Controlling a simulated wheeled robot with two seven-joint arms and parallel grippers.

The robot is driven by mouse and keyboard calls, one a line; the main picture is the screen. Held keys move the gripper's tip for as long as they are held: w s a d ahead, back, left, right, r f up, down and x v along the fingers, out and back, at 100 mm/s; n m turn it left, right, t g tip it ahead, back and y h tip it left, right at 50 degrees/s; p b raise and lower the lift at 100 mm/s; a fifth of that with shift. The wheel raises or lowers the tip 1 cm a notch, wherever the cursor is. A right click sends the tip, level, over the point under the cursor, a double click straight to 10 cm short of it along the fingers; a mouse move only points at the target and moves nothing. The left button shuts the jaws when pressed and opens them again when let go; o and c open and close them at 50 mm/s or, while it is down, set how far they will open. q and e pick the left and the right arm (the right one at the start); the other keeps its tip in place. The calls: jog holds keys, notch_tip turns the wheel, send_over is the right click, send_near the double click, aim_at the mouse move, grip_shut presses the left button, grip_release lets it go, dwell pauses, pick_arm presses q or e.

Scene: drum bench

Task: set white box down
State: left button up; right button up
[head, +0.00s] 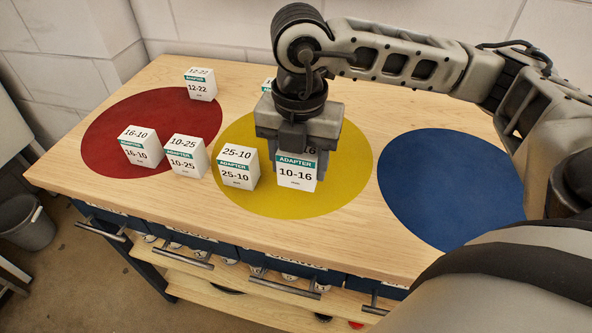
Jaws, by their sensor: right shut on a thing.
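My right gripper (303,148) points down over the yellow circle (354,165) and is shut on a white box (297,177) marked 10-16. The box is upright, at or just above the yellow surface; I cannot tell if it touches. Its top is partly hidden by the fingers. Other white boxes stand on the bench: 25-10 (238,169) at the yellow circle's left edge, 10-25 (186,157), 16-10 (141,147) on the red circle (105,130), and 12-22 (200,85) behind them. My left gripper is not in view.
Another white box (268,84) is mostly hidden behind my right gripper. The blue circle (450,185) on the right of the wooden bench (340,258) is empty. A grey bin (27,222) stands on the floor at left.

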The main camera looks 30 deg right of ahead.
aim_at(296, 174)
jog(key=shift+w+d+f, duration=0.2)
jog(key=shift+w+f, duration=0.35)
jog(key=shift+f, duration=0.1)
jog(key=f, duration=0.3)
jog(key=shift+w+d+f+p, duration=0.15)
jog(key=shift+w+f+p, duration=0.25)
jog(key=shift+f, duration=0.1)
jog(key=shift+f, duration=0.15)
jog(key=shift+f+b, duration=0.15)
jog(key=shift+b, duration=0.2)
jog(key=o, duration=1)
jog(key=shift+o, duration=0.2)
